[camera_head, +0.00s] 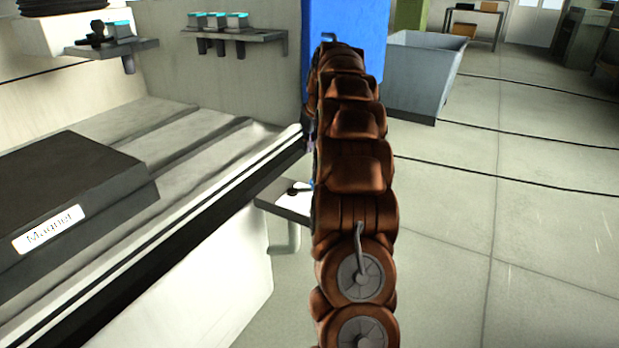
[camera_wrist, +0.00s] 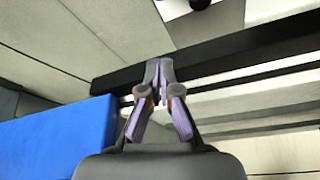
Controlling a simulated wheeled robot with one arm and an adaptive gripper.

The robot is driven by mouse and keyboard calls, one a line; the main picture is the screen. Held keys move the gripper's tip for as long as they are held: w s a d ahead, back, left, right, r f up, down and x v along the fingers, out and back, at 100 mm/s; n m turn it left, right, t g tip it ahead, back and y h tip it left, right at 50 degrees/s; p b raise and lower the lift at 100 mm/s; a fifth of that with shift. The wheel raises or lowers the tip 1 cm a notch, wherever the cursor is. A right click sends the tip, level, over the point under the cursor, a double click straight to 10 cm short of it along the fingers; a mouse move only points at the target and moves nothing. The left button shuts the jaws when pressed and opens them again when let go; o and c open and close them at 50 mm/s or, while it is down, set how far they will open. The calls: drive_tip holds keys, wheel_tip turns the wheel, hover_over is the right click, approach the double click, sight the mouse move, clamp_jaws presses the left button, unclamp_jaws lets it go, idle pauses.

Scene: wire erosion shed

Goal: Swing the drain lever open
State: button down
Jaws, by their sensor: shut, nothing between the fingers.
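The drain lever (camera_head: 299,188) looks like a small dark handle on a pale plate (camera_head: 278,197) beside the machine, with a pipe (camera_head: 293,236) below it. My brown arm hides the lever's right end. My gripper (camera_wrist: 159,70) is shut and empty in the wrist view, its purple fingertips together in front of a black rail. In the head view my arm hides most of the gripper. A pale part with a dark piece (camera_wrist: 199,4) is cut off at the wrist view's top edge. It may be the lever and its plate, apart from my fingertips.
The machine bed's black and white front edge (camera_head: 200,215) runs close left of my arm. A dark block labelled Magnet (camera_head: 70,195) lies on the bed. A blue box (camera_head: 345,25) stands behind my arm, with a grey bin (camera_head: 420,75) beyond. Floor at right is clear.

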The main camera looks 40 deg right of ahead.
drive_tip(key=shift+f, duration=0.1)
drive_tip(key=b+x, duration=0.1)
drive_tip(key=x, duration=0.9)
drive_tip(key=shift+b, duration=0.4)
drive_tip(key=shift+s, duration=0.7)
drive_tip(key=shift+s+a+b, duration=0.2)
drive_tip(key=shift+s+b, duration=0.25)
drive_tip(key=shift+s, duration=0.85)
drive_tip(key=shift+a, duration=0.15)
